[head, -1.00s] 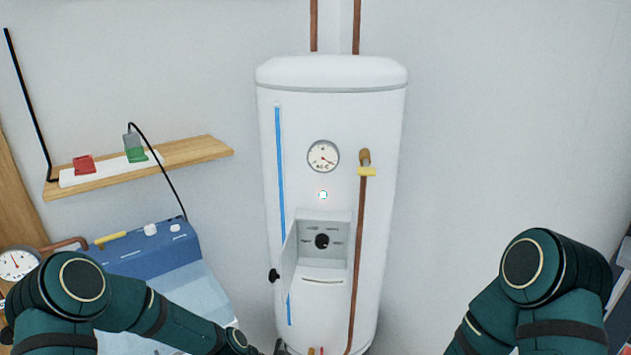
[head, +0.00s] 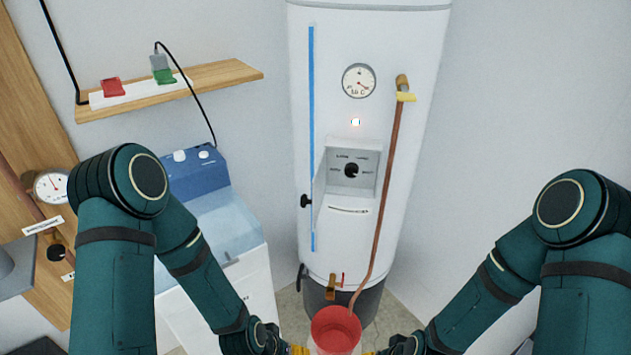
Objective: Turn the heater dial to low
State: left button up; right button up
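The white heater (head: 420,60) stands upright in the middle of the head view. Its black dial (head: 351,170) sits in a recessed grey panel with small labels around it, too small to read surely. The panel's cover (head: 320,178) is swung open to the left, with a black knob (head: 306,201). My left gripper (head: 292,349) and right gripper (head: 376,351) are low at the bottom edge, either side of a red bucket (head: 336,325), well below the dial.
A copper pipe (head: 388,185) runs down the heater's right side toward the bucket. A blue-topped washer (head: 215,215) and a wooden shelf (head: 225,75) are at left.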

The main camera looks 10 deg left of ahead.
aim_at(351, 168)
jog(key=k+j+z, duration=0.15)
jog(key=j, duration=0.25)
jog(key=j+z, duration=0.15)
jog(key=j, duration=0.25)
jog(key=k+j+z, duration=0.15)
jog(key=j, duration=0.2)
jog(key=k+j+z, duration=0.2)
jog(key=j, duration=0.2)
